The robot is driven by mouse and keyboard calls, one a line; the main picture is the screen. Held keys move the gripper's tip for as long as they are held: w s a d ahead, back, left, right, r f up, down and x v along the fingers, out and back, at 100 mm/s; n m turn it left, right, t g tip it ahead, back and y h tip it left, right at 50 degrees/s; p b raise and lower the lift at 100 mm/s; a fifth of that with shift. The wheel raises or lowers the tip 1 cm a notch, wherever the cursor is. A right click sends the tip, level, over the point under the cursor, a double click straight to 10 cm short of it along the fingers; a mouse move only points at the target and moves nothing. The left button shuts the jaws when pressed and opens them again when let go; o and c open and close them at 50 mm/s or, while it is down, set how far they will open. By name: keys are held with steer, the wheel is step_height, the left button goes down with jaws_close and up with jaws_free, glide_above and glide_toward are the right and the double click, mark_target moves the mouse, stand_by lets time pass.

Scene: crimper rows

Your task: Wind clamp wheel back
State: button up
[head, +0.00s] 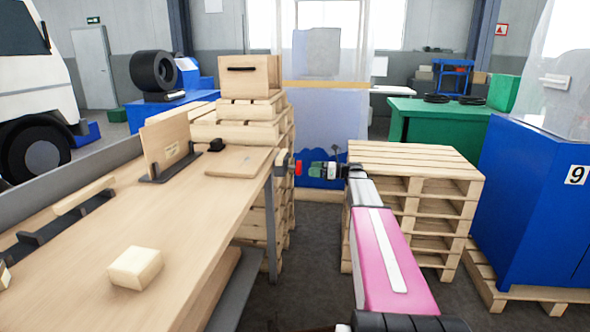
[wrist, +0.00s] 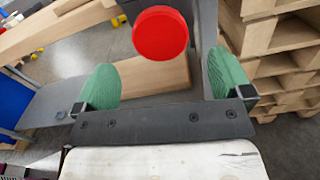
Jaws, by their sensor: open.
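The clamp wheel is a round red disc (wrist: 160,33) in the wrist view, ahead of my gripper (wrist: 162,72). Its face lies sideways between the two green fingers, towards the top of the picture. The fingers are open, one on each side, with clear gaps, and they do not appear to touch it. In the head view the wheel (head: 298,168) is small, at the right end of the workbench (head: 225,218), beside a wooden block. My gripper (head: 318,169) is just to its right there. The wheel's mount is mostly hidden behind it.
A pale block (head: 135,267) and an upright board (head: 167,148) in a dark stand are on the workbench. Stacked pallets (head: 415,160) stand close to the right of my gripper. A blue cabinet (head: 530,190) is further right.

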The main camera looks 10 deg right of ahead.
mark_target(299, 168)
steer(key=x, duration=0.8)
steer(key=shift+a, duration=0.3)
steer(key=c, duration=0.9)
